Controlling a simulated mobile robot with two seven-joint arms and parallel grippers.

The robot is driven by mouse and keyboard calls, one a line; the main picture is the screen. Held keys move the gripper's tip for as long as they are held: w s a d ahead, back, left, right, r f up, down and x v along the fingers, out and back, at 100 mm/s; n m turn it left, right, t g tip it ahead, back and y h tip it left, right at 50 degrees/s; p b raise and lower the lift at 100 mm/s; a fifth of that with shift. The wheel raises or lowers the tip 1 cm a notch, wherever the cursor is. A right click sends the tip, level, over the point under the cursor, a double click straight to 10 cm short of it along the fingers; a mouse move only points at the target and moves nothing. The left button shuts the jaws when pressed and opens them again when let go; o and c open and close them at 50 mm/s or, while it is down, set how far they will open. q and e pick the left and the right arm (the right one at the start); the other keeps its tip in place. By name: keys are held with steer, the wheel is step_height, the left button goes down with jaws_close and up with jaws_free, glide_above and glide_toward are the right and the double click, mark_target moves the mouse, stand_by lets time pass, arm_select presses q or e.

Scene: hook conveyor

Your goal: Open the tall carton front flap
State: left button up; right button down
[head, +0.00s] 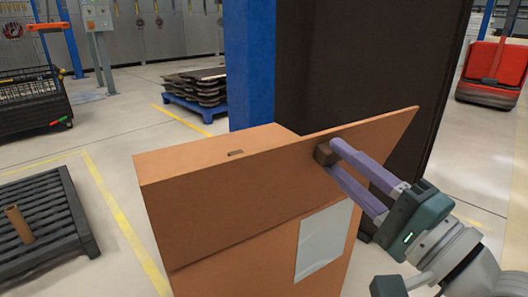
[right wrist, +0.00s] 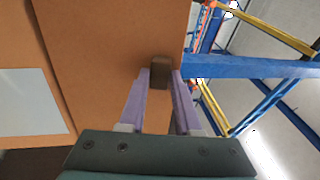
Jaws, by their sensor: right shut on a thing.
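The tall brown carton (head: 205,165) stands upright in the middle of the head view. Its front flap (head: 225,215) is a wide panel across the upper front, and its right end reaches out past the carton body. A small dark brown knob (head: 323,154) sits on the flap. It also shows in the right wrist view (right wrist: 160,73). My right gripper (head: 330,156) is shut on the knob, with a purple finger on each side of it; the fingertips also show in the right wrist view (right wrist: 160,82). My left gripper is not in view.
A white label (head: 320,240) is on the carton's front below the flap. A blue post (head: 250,60) and a dark panel (head: 370,65) stand right behind the carton. A black pallet (head: 45,225) lies at left. Open floor with yellow lines surrounds it.

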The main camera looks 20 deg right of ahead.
steer(key=c, duration=0.8)
jaws_free()
steer(key=shift+s+f, duration=0.1)
steer(key=shift+f, duration=0.35)
steer(key=shift+o, duration=0.9)
steer(key=shift+r, duration=0.15)
steer(key=p+v, duration=0.1)
steer(key=v, duration=0.9)
